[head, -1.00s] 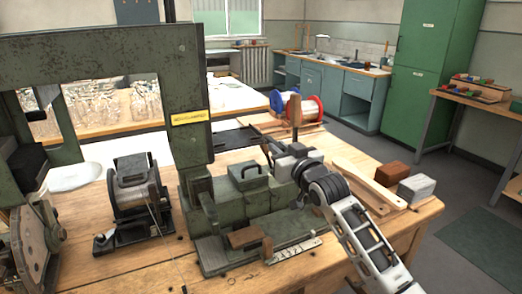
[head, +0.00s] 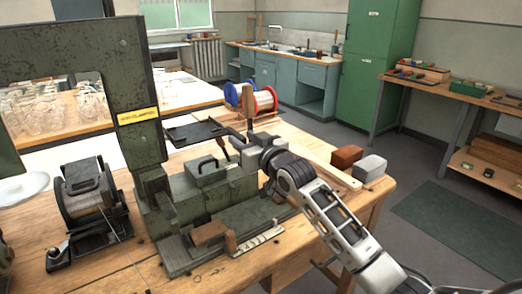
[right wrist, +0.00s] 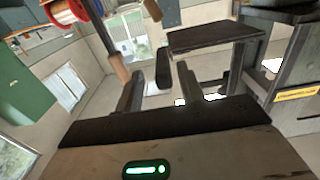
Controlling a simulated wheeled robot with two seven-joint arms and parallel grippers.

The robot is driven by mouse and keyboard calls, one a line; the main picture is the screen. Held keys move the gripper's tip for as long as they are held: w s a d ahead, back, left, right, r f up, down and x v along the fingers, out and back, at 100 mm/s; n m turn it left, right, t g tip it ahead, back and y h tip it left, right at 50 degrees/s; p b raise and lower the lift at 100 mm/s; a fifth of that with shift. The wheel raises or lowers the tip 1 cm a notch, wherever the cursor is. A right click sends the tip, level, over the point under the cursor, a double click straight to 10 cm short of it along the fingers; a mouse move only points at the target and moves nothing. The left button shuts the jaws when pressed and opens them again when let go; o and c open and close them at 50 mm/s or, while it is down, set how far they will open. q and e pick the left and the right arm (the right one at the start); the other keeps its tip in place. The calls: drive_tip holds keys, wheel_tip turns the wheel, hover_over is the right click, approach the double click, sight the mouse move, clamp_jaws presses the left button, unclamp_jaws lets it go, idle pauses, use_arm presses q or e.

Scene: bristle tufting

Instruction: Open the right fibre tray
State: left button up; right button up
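The dark green machine (head: 150,85) stands on the wooden bench. On its low green body is a lidded box (head: 206,175) with a dark handle, and its lid looks shut. I cannot tell for certain which part is the right fibre tray; the body right of the box is partly behind my arm. My right gripper (head: 236,138) is above and to the right of the box, apart from it. In the right wrist view its two fingers (right wrist: 161,92) stand apart, with a small dark block (right wrist: 163,68) showing beyond the gap. My left gripper is out of view.
A dark flat plate (head: 195,132) is close to the right gripper. A red and blue spool (head: 252,99) and a wooden post (head: 248,108) stand behind it. A brown block (head: 346,156) and a grey block (head: 370,168) lie at the bench's right. A wire reel (head: 86,192) stands left.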

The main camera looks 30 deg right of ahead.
drive_tip(key=s+d+b, duration=0.1)
drive_tip(key=s, duration=1.4)
drive_tip(key=shift+d, duration=0.4)
drive_tip(key=shift+s, duration=0.1)
drive_tip(key=s+a+f+g, duration=0.2)
drive_tip(key=s+a+f, duration=0.3)
drive_tip(key=f, duration=0.4)
drive_tip(key=s+a+f+g, duration=0.2)
drive_tip(key=s+a+f, duration=0.3)
drive_tip(key=f, duration=0.5)
drive_tip(key=s+a+f+n+g+y, duration=0.1)
drive_tip(key=s+a+f+g, duration=0.2)
drive_tip(key=s+a+f, duration=0.2)
drive_tip(key=s+f, duration=0.3)
drive_tip(key=f, duration=0.1)
drive_tip(key=shift+s+a+f, duration=0.3)
drive_tip(key=shift+a, duration=0.05)
